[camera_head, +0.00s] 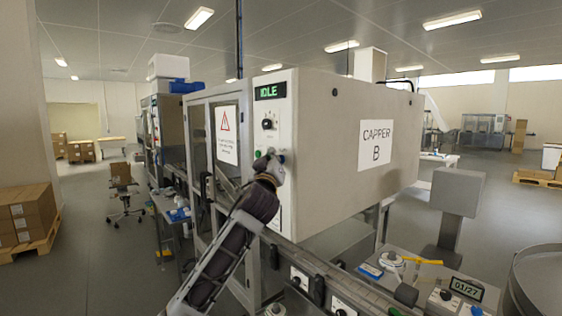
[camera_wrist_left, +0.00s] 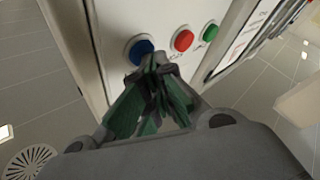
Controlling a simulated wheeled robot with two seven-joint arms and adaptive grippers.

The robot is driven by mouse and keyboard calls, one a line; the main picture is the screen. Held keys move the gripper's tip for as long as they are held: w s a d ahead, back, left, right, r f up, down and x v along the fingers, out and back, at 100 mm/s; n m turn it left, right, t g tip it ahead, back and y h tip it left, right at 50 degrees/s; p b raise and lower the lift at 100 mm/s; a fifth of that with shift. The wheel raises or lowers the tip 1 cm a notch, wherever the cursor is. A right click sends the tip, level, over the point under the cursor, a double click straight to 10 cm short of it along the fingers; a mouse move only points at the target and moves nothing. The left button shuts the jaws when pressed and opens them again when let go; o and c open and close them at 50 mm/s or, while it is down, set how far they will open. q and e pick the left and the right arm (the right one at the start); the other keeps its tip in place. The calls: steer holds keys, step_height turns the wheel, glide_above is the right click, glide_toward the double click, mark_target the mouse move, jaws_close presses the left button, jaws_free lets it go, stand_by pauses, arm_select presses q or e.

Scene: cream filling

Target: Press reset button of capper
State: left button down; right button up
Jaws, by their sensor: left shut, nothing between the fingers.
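The capper (camera_head: 345,150) is a large pale cabinet labelled CAPPER B, with a narrow front control panel (camera_head: 279,108). A green display (camera_head: 270,91) on it reads IDLE, above a dark knob (camera_head: 268,124). In the left wrist view the panel carries a blue button (camera_wrist_left: 141,51), a red button (camera_wrist_left: 183,40) and a green button (camera_wrist_left: 210,33) in a row. My left gripper (camera_head: 272,163) is shut and empty in front of the panel. Its fingertips (camera_wrist_left: 158,62) overlap the edge of the blue button; I cannot tell whether they touch it. No button label is readable.
A glass-doored enclosure with a warning sign (camera_head: 226,134) stands left of the panel. A conveyor rail (camera_head: 335,277) runs below the capper. A worktop with tools and a 01/27 display (camera_head: 467,288) is at lower right. Open floor lies at left.

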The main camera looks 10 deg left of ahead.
arm_select(q)
steer(key=shift+s+a+f, duration=0.1)
steer(key=shift+s+a, duration=0.2)
steer(key=shift+s, duration=0.05)
stand_by(0.9)
steer(key=shift+s+a+b, duration=0.25)
steer(key=shift+s+a, duration=0.65)
steer(key=shift+s, duration=0.25)
steer(key=shift+s+a+b, duration=0.2)
steer(key=shift+s+a, duration=0.7)
steer(key=shift+s, duration=0.25)
